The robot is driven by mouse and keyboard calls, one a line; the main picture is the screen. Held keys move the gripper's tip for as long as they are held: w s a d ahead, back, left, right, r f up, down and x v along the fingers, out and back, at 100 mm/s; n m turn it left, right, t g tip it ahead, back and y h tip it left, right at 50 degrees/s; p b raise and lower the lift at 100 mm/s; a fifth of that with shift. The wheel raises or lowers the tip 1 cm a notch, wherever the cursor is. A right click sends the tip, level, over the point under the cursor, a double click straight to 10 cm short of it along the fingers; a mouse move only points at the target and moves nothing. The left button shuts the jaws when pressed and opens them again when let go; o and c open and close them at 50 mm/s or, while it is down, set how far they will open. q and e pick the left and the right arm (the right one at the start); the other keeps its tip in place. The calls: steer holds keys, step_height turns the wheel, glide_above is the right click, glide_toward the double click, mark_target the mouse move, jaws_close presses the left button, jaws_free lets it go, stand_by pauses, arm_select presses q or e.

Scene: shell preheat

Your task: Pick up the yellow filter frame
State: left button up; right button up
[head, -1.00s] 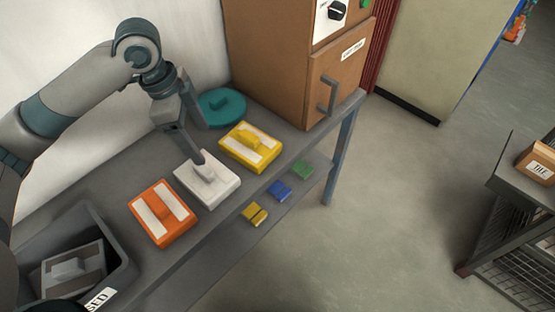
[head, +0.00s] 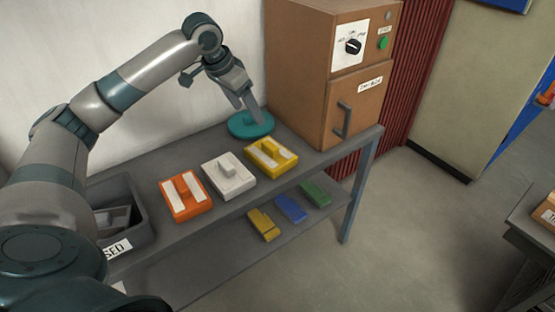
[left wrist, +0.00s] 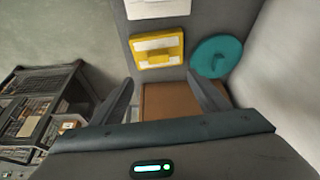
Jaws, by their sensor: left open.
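The yellow filter frame (head: 270,157) lies flat on the grey bench between the white frame and the brown oven. It has a raised yellow handle and pale panels. It also shows in the left wrist view (left wrist: 157,48), beyond the fingers. My left gripper (head: 251,111) is open and empty above the teal round lid (head: 251,124), up and to the left of the yellow frame. In the left wrist view both fingers (left wrist: 158,92) stand apart with nothing between them. My right gripper is not in view.
A white frame (head: 222,176) and an orange frame (head: 186,196) lie left of the yellow one. A dark bin (head: 146,213) stands at the bench's left. The brown oven (head: 295,68) stands at the right. Small yellow, blue and green blocks (head: 291,208) lie on the lower shelf.

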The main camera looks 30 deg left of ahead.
arm_select(q)
steer(key=p, duration=0.3)
glide_toward(270, 153)
steer(key=shift+w+a+f, duration=0.25)
steer(key=shift+w+a, duration=0.05)
steer(key=shift+w, duration=0.3)
steer(key=shift+w+a+f, duration=0.3)
steer(key=shift+w, duration=0.25)
steer(key=shift+w+f, duration=0.2)
steer(key=shift+f, duration=0.25)
